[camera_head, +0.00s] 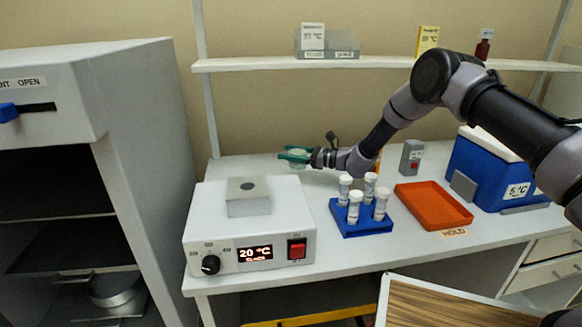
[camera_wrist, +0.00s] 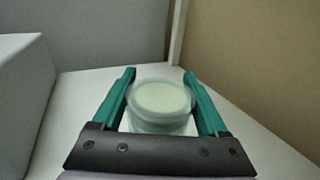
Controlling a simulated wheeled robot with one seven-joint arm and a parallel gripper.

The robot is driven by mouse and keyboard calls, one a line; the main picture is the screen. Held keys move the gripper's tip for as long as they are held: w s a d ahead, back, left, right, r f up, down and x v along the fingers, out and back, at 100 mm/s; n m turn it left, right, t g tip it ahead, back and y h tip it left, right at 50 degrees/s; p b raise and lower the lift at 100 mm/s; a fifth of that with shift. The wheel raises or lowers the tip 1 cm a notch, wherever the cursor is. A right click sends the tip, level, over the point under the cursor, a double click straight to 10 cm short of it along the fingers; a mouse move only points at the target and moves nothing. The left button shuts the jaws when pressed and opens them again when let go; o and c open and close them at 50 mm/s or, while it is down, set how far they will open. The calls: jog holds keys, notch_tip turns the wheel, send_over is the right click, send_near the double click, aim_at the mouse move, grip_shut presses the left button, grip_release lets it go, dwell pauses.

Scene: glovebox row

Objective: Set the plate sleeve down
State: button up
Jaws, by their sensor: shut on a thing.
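The plate sleeve (camera_wrist: 162,101) is a short, round, clear stack with a pale green-cream top, seen from above in the wrist view. My gripper (camera_wrist: 159,75) has its green fingers on both sides of it and is shut on it. In the head view my gripper (camera_head: 284,154) is over the back of the white bench, behind the heater box, and the sleeve (camera_head: 298,152) shows small and pale between the fingers. Its lower part is hidden, and I cannot tell whether it touches the bench.
A white heater box (camera_head: 249,225) reading 20 °C stands in front of my gripper. A blue rack (camera_head: 361,217) of capped tubes, an orange tray (camera_head: 434,205) and a blue cooler (camera_head: 492,172) stand to the right. A shelf (camera_head: 380,63) runs above. Bench left of my gripper is clear.

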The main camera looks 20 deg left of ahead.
aim_at(290, 166)
jog(key=shift+f, duration=2.5)
jog(key=shift+f, duration=0.2)
jog(key=o, duration=1.6)
jog(key=shift+c, duration=0.2)
jog(key=shift+r, duration=0.1)
jog(key=shift+w+d, duration=0.1)
jog(key=shift+d, duration=0.15)
jog(key=d, duration=0.7)
jog(key=shift+w, duration=0.2)
